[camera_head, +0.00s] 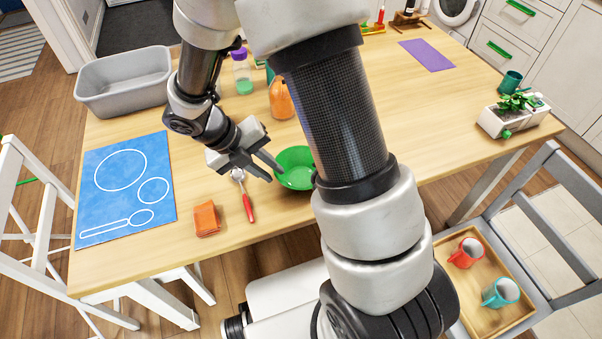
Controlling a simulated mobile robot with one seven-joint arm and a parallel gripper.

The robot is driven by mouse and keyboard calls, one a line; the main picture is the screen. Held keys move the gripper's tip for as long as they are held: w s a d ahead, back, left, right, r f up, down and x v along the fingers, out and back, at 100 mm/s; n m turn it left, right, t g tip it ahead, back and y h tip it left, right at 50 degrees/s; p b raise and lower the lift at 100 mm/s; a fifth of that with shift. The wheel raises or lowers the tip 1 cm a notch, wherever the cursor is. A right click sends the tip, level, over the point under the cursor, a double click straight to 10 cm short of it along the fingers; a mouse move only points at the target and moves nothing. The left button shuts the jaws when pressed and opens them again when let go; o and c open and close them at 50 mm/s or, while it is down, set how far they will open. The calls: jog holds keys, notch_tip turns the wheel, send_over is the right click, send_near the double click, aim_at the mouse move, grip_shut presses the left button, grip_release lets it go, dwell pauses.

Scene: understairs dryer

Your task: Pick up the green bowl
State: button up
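The green bowl (295,170) stands upright on the wooden table near its front edge, its right side partly hidden by my arm. My gripper (275,173) is at the bowl's left side, with its two dark fingers pointing right and down and a gap between them. One finger reaches close to the bowl's left rim; I cannot tell whether it touches the bowl or is above it. Nothing shows between the fingers.
A red-handled spoon (246,199) and an orange folded cloth (206,219) lie left of the bowl. An orange bottle-like thing (281,101) stands behind it. A blue place mat (124,190) and grey tub (124,82) are at left.

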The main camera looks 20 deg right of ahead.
aim_at(277, 174)
jog(key=b+x, duration=0.1)
jog(key=x, duration=0.3)
jog(key=shift+d+f+b, duration=0.3)
jog(key=shift+d+b, duration=0.05)
jog(key=shift+b, duration=0.05)
jog(key=shift+c, duration=0.4)
grip_shut()
jog(key=shift+r, duration=0.1)
